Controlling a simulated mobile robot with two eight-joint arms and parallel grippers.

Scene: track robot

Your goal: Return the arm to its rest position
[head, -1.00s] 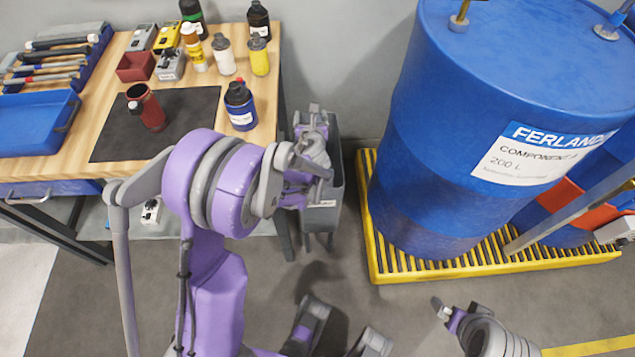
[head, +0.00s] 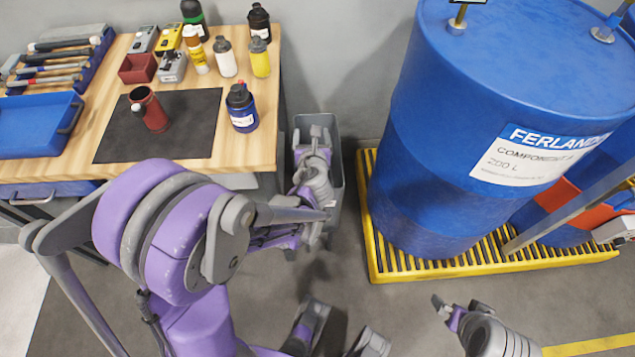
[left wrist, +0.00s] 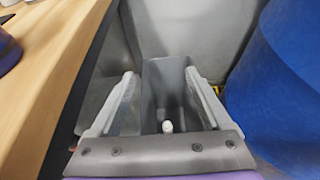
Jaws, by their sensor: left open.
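My left gripper (head: 318,138) is over the grey bin (head: 336,165) between the workbench and the blue drum. In the left wrist view its two grey fingers (left wrist: 165,92) stand wide apart with nothing between them. Past them the open bin (left wrist: 178,68) shows, with a small white-tipped item (left wrist: 167,127) low inside it. My left arm is bent, with its large purple joint in front of the bench's near edge. My right gripper (head: 446,309) is low at the bottom right, above the floor; its finger opening is unclear.
The wooden workbench (head: 250,150) holds bottles, a blue tray (head: 30,145), a red cup (head: 150,112) on a dark mat (head: 195,135) and tools. The blue drum (head: 420,150) stands on a yellow pallet (head: 374,262) to the right.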

